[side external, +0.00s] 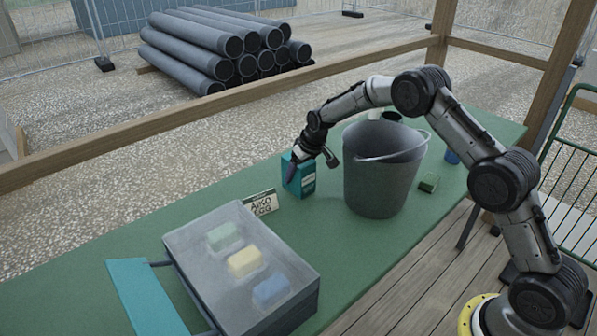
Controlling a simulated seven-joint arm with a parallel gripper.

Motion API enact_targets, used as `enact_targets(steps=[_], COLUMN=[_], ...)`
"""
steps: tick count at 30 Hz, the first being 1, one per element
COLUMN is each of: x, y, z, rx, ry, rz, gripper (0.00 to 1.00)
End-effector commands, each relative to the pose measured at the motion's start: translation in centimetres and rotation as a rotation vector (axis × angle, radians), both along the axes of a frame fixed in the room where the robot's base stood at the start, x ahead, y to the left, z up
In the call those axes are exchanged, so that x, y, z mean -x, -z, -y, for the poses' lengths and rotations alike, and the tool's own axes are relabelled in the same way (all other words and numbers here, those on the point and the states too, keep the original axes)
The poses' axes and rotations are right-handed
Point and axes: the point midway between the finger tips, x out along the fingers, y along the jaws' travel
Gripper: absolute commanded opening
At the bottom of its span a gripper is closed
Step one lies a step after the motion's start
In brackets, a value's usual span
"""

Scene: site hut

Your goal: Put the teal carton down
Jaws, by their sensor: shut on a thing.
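The teal carton (307,178) is upright at the middle of the green table (110,262), left of the grey bucket. My gripper (294,172) is at the carton's upper left side and is shut on it. The near finger looks dark against the carton; the far finger is hidden. I cannot tell whether the carton's base touches the table or is slightly above it.
A grey bucket (380,175) stands close to the right of the carton. A sign reading "AIKO EGG" (261,203) stands in front. A clear-lidded box (290,318) with coloured blocks is at the front. A small green block (429,183) lies right of the bucket.

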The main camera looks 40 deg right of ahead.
Motion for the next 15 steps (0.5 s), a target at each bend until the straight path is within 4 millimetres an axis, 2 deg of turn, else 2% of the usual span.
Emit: enact_targets(steps=[2,3,6,15], x=[-0.03,0.0,0.0,-0.01], y=[0.22,0.25,0.25,0.01], z=[0.0,0.0,0.0,0.0], rx=[0.0,0.0,0.0,0.0], ry=[0.0,0.0,0.0,0.0], rz=[0.001,0.0,-0.001,0.0], gripper=[0.12,0.8,0.98,1.0])
